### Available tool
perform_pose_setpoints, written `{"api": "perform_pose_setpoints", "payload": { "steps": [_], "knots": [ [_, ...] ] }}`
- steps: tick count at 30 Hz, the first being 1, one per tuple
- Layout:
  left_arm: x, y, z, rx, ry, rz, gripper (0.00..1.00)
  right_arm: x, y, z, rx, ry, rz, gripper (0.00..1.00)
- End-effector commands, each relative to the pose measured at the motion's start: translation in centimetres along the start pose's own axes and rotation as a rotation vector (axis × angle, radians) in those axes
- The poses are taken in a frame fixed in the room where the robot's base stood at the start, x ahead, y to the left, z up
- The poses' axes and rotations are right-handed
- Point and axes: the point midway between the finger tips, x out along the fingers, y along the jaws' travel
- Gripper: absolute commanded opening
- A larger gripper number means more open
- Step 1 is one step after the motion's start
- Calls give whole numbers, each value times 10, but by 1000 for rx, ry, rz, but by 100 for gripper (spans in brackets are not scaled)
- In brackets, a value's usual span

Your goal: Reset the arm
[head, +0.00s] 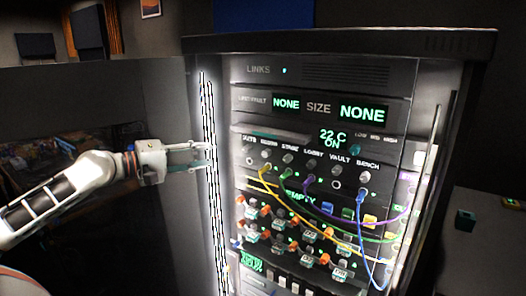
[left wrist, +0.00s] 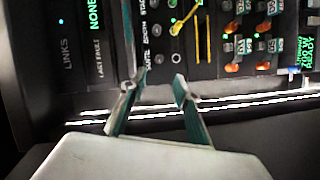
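My left gripper (head: 208,155) reaches in from the left in the head view, at the left edge of the black equipment rack (head: 340,44). Its two fingers stand apart in the left wrist view (left wrist: 158,82), with nothing between them. The fingertips overlap the rack's lit left edge strip (head: 208,110); I cannot tell whether they touch it. The rack's front panel carries a row of labelled sockets with yellow (head: 281,191), green (head: 308,202), purple (head: 405,205) and blue (head: 361,225) cables. My right gripper is not in view.
Displays on the panel read "NONE" (head: 286,104) and "NONE" (head: 362,114). Below the cables are rows of orange-and-white switches. A dark surface at the right holds a small dark box (head: 465,220). A dark panel stands behind my left arm.

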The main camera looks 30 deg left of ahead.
Motion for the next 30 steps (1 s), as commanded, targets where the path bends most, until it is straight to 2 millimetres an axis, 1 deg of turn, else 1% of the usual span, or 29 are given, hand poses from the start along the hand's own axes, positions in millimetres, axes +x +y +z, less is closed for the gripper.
{"api": "perform_pose_setpoints", "payload": {
  "steps": [5, 8, 11, 12, 14, 15, 17, 18, 20, 21, 23, 24, 26, 27, 29, 30],
  "knots": [
    [0, -2, 0, 2, 1, -3, 31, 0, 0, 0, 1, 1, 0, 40],
    [1, -22, 3, 23, 11, -23, 31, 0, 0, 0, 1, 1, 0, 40],
    [2, -68, 11, 76, 29, -73, 31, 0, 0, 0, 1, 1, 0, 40],
    [2, -92, 18, 108, 36, -100, 31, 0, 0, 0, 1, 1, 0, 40],
    [1, -132, 30, 164, 45, -146, 31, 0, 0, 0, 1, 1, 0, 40],
    [0, -158, 40, 206, 48, -177, 31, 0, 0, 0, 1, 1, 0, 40],
    [-2, -196, 58, 270, 47, -224, 31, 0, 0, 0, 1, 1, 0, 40],
    [-4, -220, 71, 313, 43, -254, 31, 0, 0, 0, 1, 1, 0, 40],
    [-7, -255, 94, 382, 32, -298, 31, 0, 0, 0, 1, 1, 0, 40],
    [-9, -276, 111, 429, 23, -325, 31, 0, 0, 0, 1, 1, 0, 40],
    [-13, -308, 140, 501, 2, -365, 31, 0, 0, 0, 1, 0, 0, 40],
    [-15, -327, 160, 552, -14, -389, 31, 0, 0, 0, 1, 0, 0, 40],
    [-19, -352, 192, 628, -42, -420, 31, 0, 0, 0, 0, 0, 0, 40],
    [-22, -368, 216, 682, -63, -439, 31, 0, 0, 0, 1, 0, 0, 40],
    [-25, -387, 252, 767, -97, -463, 31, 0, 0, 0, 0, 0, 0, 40],
    [-27, -398, 277, 822, -121, -475, 31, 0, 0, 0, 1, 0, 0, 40]
  ]
}}
